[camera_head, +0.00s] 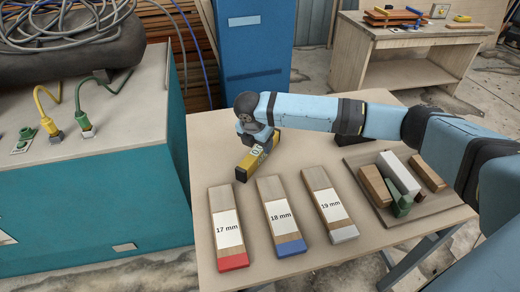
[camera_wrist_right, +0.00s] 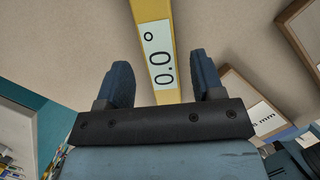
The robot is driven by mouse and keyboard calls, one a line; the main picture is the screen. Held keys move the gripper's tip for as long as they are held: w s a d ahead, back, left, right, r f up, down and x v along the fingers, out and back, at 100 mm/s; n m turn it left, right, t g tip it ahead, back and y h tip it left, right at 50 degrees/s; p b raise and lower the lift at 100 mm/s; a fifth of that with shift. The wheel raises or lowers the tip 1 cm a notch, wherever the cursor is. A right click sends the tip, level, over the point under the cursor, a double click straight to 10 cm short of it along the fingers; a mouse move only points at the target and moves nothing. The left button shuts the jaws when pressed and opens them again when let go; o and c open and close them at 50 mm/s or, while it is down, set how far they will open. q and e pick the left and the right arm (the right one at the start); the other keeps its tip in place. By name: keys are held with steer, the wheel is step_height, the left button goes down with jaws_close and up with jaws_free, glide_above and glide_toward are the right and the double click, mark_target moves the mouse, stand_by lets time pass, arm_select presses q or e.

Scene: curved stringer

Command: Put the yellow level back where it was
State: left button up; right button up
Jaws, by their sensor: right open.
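The yellow level (camera_head: 241,173) is at the left part of the wooden table, behind the 17 mm and 18 mm blocks. It appears to lie on the table top. Its white display reads 0.0° in the right wrist view (camera_wrist_right: 160,55). My right gripper (camera_head: 265,140) is over the level's far end, and the arm hides part of it. In the right wrist view my right gripper (camera_wrist_right: 164,75) is open, with one blue finger on each side of the level and a gap on both sides. My left gripper is out of view.
The 17 mm block (camera_head: 227,226), 18 mm block (camera_head: 280,215) and 19 mm block (camera_head: 329,205) lie side by side in front. A tray (camera_head: 436,206) with several loose blocks is at the right. A teal cabinet (camera_head: 105,200) stands left of the table (camera_head: 205,140).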

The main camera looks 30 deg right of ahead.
mark_target(255, 153)
steer(key=v, duration=0.7)
steer(key=shift+r, duration=0.3)
steer(key=shift+s+f, duration=0.1)
